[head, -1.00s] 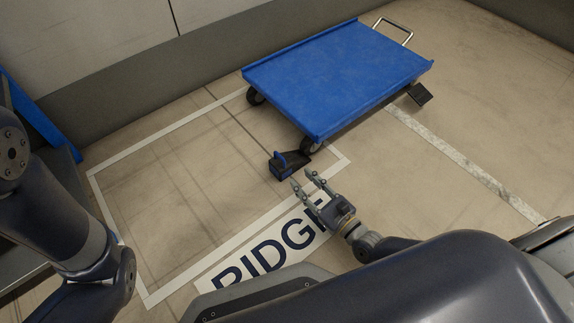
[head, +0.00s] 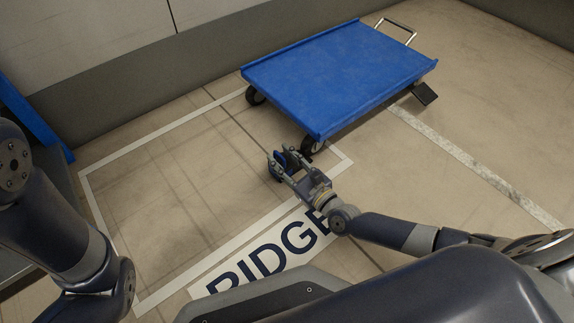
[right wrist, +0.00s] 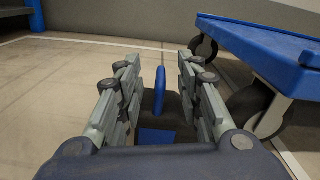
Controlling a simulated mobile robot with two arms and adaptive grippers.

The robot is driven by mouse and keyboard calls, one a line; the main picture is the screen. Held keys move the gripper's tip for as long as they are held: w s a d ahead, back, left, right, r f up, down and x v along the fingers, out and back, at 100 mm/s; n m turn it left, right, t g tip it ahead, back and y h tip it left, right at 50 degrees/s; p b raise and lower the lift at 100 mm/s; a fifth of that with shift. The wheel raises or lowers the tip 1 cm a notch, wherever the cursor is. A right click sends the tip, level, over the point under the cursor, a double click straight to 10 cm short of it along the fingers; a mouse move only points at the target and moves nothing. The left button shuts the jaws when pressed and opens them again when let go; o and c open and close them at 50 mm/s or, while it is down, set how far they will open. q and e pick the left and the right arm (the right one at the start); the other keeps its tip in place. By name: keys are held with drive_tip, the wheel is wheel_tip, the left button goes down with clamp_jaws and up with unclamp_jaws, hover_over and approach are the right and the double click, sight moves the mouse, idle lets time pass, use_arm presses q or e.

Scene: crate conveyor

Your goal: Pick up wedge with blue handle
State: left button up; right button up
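The wedge (head: 296,158) with a blue handle lies on the floor at the cart's near front wheel. In the head view my right gripper mostly covers it. In the right wrist view its upright blue handle (right wrist: 160,88) stands between the two fingers, and its black body (right wrist: 173,104) shows behind and below. My right gripper (head: 281,156) is open, its fingers on either side of the handle with a visible gap on each side. In the right wrist view the gripper (right wrist: 159,64) points along the floor toward the wedge. My left arm shows at the left, but its gripper is out of frame.
The blue flatbed cart (head: 335,75) stands just behind and right of the wedge; its wheel (right wrist: 252,108) is close to the right finger. A dark wedge-like piece (head: 425,94) lies at the cart's right side. A wall (head: 120,90) runs behind. The marked floor to the left is clear.

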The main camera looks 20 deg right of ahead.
clamp_jaws()
drive_tip(key=shift+r, duration=0.15)
